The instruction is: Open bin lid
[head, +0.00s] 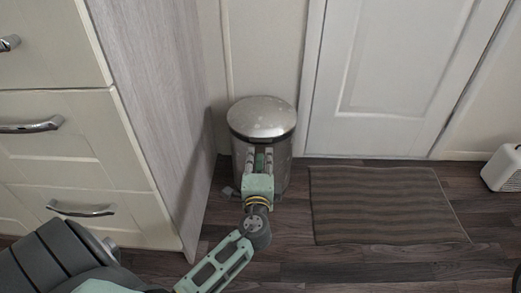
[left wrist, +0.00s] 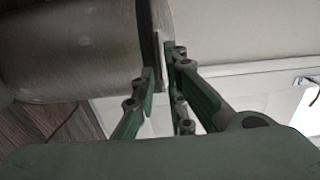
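The bin (head: 286,172) is a metal cylinder on the floor against the wall, with a shiny round lid (head: 262,115) lying flat and closed on top. My left gripper (head: 261,150) is upright at the bin's front, just below the lid rim, its two fingers apart. In the left wrist view the bin's body (left wrist: 70,45) fills the upper left, turned sideways. The fingertips (left wrist: 160,65) are on either side of a thin rim edge at the bin's end, with a small gap between them. Whether they touch it I cannot tell. My right gripper is out of view.
A cabinet with drawers (head: 60,140) stands close at the bin's left. A white door (head: 395,70) is behind to the right, with a striped mat (head: 385,205) before it. A small white box-like unit (head: 503,168) is at the far right.

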